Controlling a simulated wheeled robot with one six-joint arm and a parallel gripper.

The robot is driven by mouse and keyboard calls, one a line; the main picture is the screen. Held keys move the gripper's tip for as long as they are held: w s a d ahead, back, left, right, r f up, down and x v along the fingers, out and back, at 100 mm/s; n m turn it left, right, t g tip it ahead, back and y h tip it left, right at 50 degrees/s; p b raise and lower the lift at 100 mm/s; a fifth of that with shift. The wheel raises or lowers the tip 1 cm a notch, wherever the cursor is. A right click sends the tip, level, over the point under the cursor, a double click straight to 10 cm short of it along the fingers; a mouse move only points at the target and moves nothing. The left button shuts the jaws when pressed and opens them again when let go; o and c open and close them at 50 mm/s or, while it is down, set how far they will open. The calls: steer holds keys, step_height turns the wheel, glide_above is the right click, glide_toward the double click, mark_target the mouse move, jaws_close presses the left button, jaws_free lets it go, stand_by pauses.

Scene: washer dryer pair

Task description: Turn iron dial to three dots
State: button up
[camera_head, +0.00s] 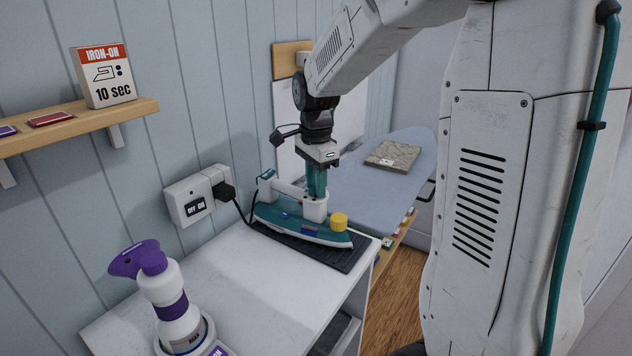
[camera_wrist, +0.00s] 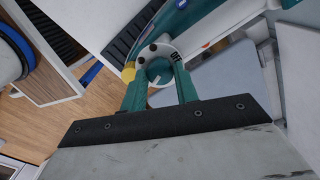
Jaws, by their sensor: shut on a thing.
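The teal and white iron (camera_head: 300,229) lies on a dark ribbed mat on the white counter. My gripper (camera_head: 316,193) points down onto the iron's round white dial housing (camera_head: 314,209). In the wrist view my gripper (camera_wrist: 160,78) has one teal finger on each side of the teal dial (camera_wrist: 157,69), shut on it. A white pointer line shows on the dial, towards the lower side of the picture. The fingers partly hide the ring, and I cannot tell the exact setting.
A yellow knob (camera_head: 339,220) stands on the iron beside the dial. A purple and white spray bottle (camera_head: 165,295) stands at the counter's front. A wall outlet (camera_head: 190,199) holds the iron's plug. An ironing board (camera_head: 350,183) with folded cloth (camera_head: 393,155) lies behind.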

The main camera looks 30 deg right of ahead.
steer(key=shift+m, duration=1.9)
steer(key=shift+w, duration=0.1)
steer(key=o, duration=1)
step_height(320, 180, up, 8)
steer(key=shift+f, duration=0.1)
